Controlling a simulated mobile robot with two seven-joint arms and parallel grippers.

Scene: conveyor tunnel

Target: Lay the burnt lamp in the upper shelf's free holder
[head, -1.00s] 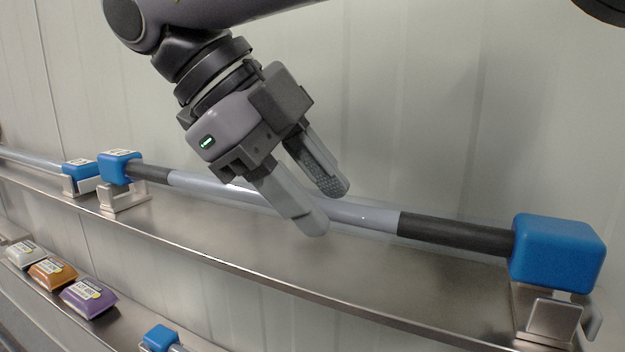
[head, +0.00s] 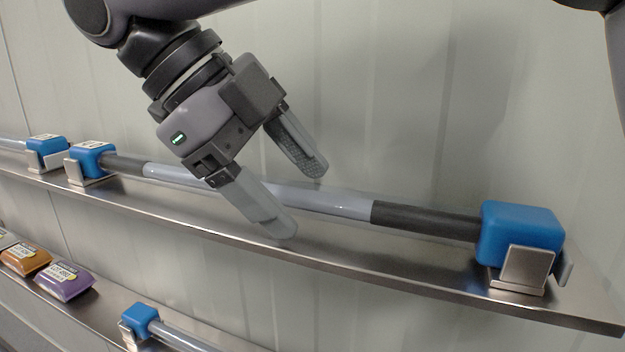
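The burnt lamp (head: 335,203) is a long pale tube with dark grey ends and blue end caps. It lies along the upper shelf (head: 395,268). Its right cap (head: 522,226) sits low in the right steel cradle of the holder (head: 526,267), behind the front plate. Its left cap (head: 93,151) sits in the left cradle (head: 73,172). The front finger hides part of the tube.
Another blue-capped lamp (head: 46,146) lies in a holder farther left on the upper shelf. A lower shelf carries purple (head: 64,281) and orange (head: 24,259) labelled packs and a blue-capped lamp (head: 140,319). A pale panelled wall stands close behind.

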